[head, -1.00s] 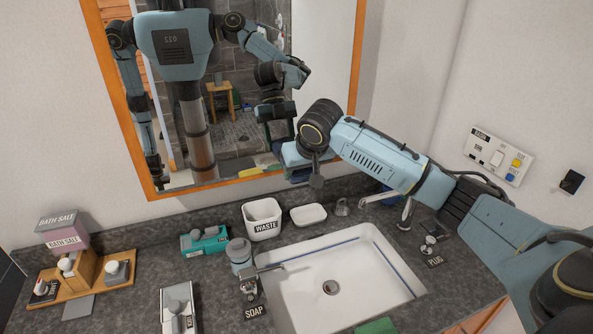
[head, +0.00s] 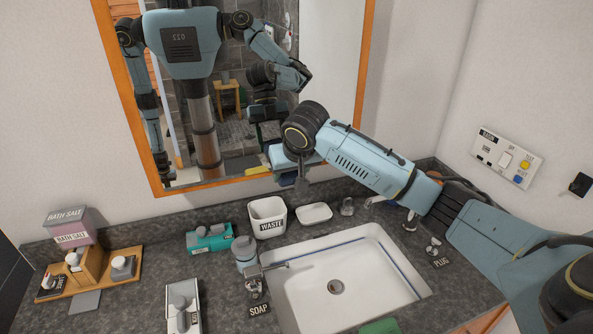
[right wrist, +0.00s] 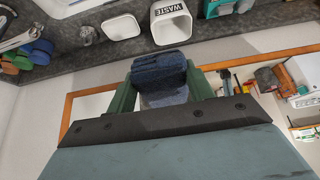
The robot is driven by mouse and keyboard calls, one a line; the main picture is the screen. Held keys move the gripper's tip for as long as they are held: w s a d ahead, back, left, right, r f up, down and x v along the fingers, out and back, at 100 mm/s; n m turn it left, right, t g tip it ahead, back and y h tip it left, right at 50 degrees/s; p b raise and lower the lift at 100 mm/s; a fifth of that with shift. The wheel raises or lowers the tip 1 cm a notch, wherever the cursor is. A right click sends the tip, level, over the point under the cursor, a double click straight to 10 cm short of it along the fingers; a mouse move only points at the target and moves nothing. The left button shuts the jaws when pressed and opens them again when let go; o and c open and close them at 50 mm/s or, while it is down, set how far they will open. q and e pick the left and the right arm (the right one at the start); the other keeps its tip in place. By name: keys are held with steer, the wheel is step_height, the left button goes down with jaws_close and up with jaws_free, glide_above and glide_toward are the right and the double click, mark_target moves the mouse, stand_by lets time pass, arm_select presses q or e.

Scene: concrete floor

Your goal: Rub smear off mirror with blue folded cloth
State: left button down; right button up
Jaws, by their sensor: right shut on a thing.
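The mirror (head: 340,70) hangs on the wall in an orange wooden frame. It reflects my body and a tiled room. My right gripper (right wrist: 168,85) is shut on the blue folded cloth (right wrist: 170,70), a thick dark blue pad between green fingers. In the head view my right wrist is in front of the mirror's lower edge and mostly hides the gripper and cloth. I cannot tell whether the cloth touches the glass. I make out no clear smear. My left gripper is not directly in view.
Below are a white sink (head: 335,285) with a tap, a waste cup (head: 267,218), a soap dish (head: 314,213) and a soap bottle (head: 245,252). A wooden tray (head: 125,268) stands at left. A switch panel (head: 507,158) is on the right wall.

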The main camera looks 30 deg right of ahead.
steer(key=shift+w+a, duration=0.25)
steer(key=shift+a, duration=0.55)
steer(key=shift+a, duration=0.1)
steer(key=a, duration=0.2)
steer(key=w+a, duration=0.1)
steer(key=a, duration=0.2)
steer(key=shift+w+r, duration=0.1)
steer(key=shift+w, duration=0.1)
steer(key=s+a, duration=0.2)
steer(key=s, duration=0.5)
steer(key=shift+s, duration=0.4)
stand_by(0.5)
steer(key=w+d, duration=0.1)
steer(key=w, duration=0.5)
steer(key=shift+w+d, duration=0.2)
steer(key=shift+d, duration=0.1)
